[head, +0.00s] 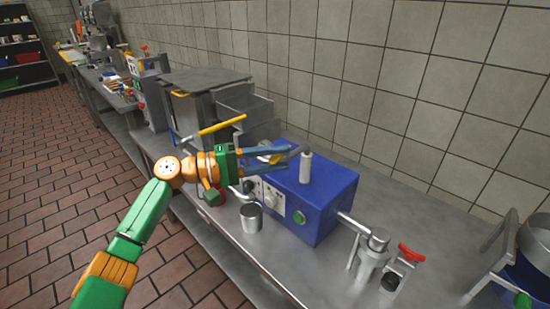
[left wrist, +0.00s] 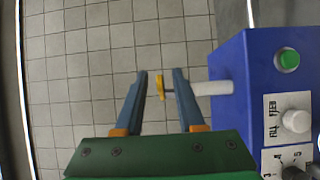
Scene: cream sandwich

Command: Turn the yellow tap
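The yellow tap (left wrist: 160,87) shows in the left wrist view on a short dark stem at the end of a pale cylinder (left wrist: 213,88). The cylinder stands on the blue machine (left wrist: 240,75), which also shows in the head view (head: 325,215). My left gripper (left wrist: 161,72) is open, with its blue fingers on either side of the tap. Gaps show between the tap and both fingers. In the head view my left gripper (head: 294,152) reaches over the machine's top, and its fingers partly hide what lies between them. My right gripper is not in view.
The machine's front has a green button (head: 299,217) and knobs. A metal cup (head: 251,217) stands before it on the steel counter (head: 290,268). A long yellow handle (head: 222,125) and steel containers are behind my gripper. A pipe and red-handled valve (head: 411,254) are at right.

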